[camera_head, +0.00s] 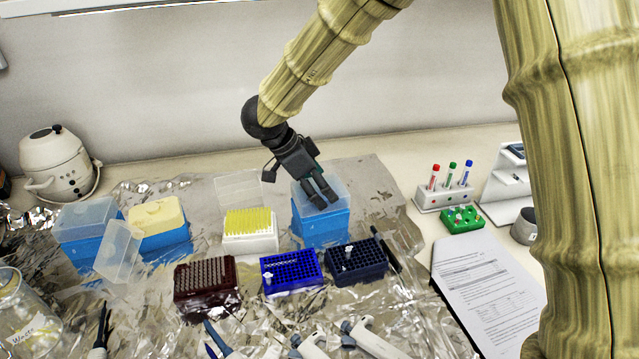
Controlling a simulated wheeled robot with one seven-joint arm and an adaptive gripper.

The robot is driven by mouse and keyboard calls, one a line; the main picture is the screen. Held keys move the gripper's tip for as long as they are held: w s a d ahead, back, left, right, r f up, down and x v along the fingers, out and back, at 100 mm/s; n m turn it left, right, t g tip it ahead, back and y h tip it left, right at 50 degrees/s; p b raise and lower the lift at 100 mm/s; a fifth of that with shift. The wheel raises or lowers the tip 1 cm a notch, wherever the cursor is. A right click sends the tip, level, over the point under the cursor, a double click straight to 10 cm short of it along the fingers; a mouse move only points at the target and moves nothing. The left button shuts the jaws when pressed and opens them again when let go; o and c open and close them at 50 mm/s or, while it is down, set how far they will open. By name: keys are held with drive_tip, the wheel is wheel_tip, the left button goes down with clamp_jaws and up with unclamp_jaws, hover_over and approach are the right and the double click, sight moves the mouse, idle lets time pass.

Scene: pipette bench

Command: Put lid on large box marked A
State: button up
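A tall blue box (321,231) stands right of centre, with a translucent lid (341,189) at its top. My gripper (325,203) points down over this lid, its two dark fingers overlapping it in the picture. I cannot tell whether the fingers touch or hold the lid, or whether it is fully seated. Another blue box (85,250) at the left has a translucent top (88,215). A loose-looking clear lid (118,252) leans at its front right. No letter A is readable on any box.
A blue box with a yellow top (158,214) and a white rack of yellow tips (249,232) stand left of my gripper. Dark red (205,283), blue (291,270) and navy racks (356,262) stand in front. Pipettes (310,344) lie nearest. A tube stand (444,196) is at right.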

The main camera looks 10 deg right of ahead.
idle(0.4)
drive_tip(key=o, duration=0.8)
drive_tip(key=shift+v, duration=3.75)
